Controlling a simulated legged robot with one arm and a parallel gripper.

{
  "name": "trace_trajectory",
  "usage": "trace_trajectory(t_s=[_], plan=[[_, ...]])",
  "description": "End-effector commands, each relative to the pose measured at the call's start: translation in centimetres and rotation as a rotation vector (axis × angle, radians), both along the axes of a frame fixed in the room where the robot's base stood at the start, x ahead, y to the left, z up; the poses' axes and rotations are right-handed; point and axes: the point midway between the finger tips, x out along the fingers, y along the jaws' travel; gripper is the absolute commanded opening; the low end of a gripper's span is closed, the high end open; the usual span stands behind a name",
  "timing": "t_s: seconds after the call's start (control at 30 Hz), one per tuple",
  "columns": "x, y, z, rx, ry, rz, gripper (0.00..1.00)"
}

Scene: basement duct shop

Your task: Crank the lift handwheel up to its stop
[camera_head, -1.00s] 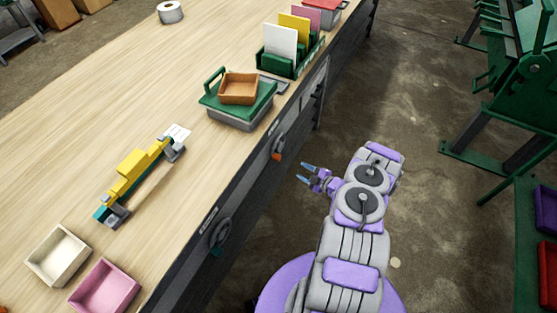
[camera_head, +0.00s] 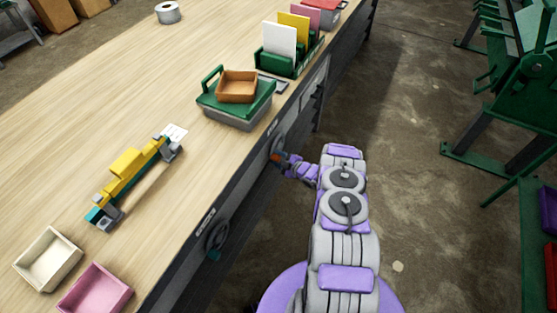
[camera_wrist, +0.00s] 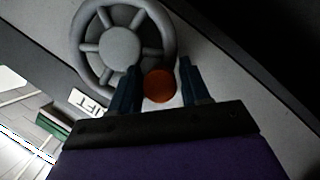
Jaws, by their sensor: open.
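The lift handwheel (camera_wrist: 120,46) is a grey spoked wheel on the side of the bench, beside a label reading LIFT (camera_wrist: 90,103). Its round orange knob (camera_wrist: 159,86) sits at the rim. In the wrist view my gripper (camera_wrist: 158,78) is open, with one dark blue finger on each side of the knob; I cannot tell whether they touch it. In the head view my gripper (camera_head: 282,160) is at the handwheel (camera_head: 276,148), whose knob is partly hidden by the fingers.
A second handwheel (camera_head: 217,236) with a teal knob is nearer on the same bench side. On the bench top (camera_head: 180,90), a brown tray (camera_head: 238,86) sits on a green-topped device (camera_head: 232,113). Open floor (camera_head: 420,220) lies right of my arm.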

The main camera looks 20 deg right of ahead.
Motion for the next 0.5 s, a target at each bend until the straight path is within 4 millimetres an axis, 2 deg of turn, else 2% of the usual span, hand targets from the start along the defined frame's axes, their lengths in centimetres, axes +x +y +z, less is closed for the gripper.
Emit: trace_trajectory(t_s=[0.23, 0.5], plan=[[0.08, 0.03, 0.01, 0.000, 0.000, 0.000, 0.46], [0.06, 0.05, 0.00, 0.000, 0.000, 0.000, 0.21]])
